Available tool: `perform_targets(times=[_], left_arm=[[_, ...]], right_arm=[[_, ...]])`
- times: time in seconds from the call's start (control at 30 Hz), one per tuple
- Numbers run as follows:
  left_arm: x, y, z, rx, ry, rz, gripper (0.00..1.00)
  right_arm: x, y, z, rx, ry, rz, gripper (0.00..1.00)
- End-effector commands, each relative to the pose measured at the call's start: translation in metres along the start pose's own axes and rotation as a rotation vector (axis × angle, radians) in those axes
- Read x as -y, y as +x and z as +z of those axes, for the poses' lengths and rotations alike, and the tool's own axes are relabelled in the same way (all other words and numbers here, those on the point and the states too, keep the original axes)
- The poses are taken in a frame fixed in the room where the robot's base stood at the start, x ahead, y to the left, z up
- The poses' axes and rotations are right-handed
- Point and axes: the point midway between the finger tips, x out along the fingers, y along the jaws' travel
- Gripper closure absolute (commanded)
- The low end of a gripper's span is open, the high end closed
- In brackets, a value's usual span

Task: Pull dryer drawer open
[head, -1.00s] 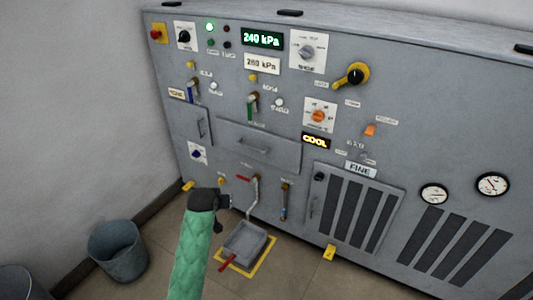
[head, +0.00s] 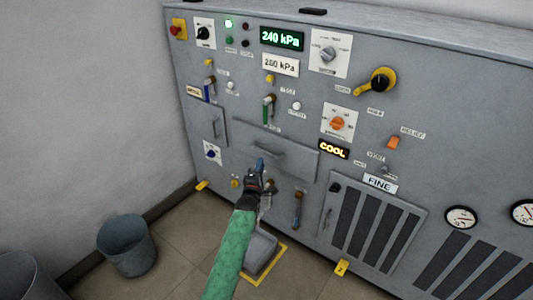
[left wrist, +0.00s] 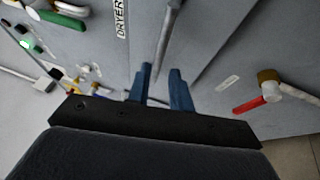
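The dryer drawer (head: 301,158) is a wide grey panel in the machine's front, apparently shut flush. Its bar handle (head: 267,150) shows just above my left gripper (head: 261,164) in the head view. In the left wrist view, part of the "DRYER" label (left wrist: 120,18) shows beside the handle (left wrist: 169,38). The two blue fingers of my left gripper (left wrist: 161,82) stand apart, with the handle's near end lined up with the gap. I cannot tell whether the handle is between the fingertips or just beyond them. My right gripper is not in view.
A red-handled valve (left wrist: 258,103) is to the right of the fingers in the wrist view. A grey tray (head: 262,250) stands on the floor below, and a bucket (head: 127,246) stands at left. Knobs and levers crowd the panel above the drawer.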

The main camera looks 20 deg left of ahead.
Motion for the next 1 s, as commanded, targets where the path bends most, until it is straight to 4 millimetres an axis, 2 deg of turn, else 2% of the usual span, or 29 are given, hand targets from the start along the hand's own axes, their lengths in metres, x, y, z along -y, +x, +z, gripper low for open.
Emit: perform_targets(times=[0.17, 0.5, 0.7, 1.0], left_arm=[[-0.001, 0.008, 0.0, 0.0, -0.024, 0.0, 0.79], [0.0, 0.052, 0.0, 0.001, -0.02, -0.002, 0.79], [0.0, 0.071, 0.0, 0.0, -0.02, -0.002, 0.79], [0.001, 0.078, 0.0, 0.001, -0.02, -0.003, 0.79]], right_arm=[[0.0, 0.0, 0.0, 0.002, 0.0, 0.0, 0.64], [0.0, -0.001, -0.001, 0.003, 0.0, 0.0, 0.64], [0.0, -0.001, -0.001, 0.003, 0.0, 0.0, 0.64], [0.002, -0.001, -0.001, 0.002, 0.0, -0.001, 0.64]])
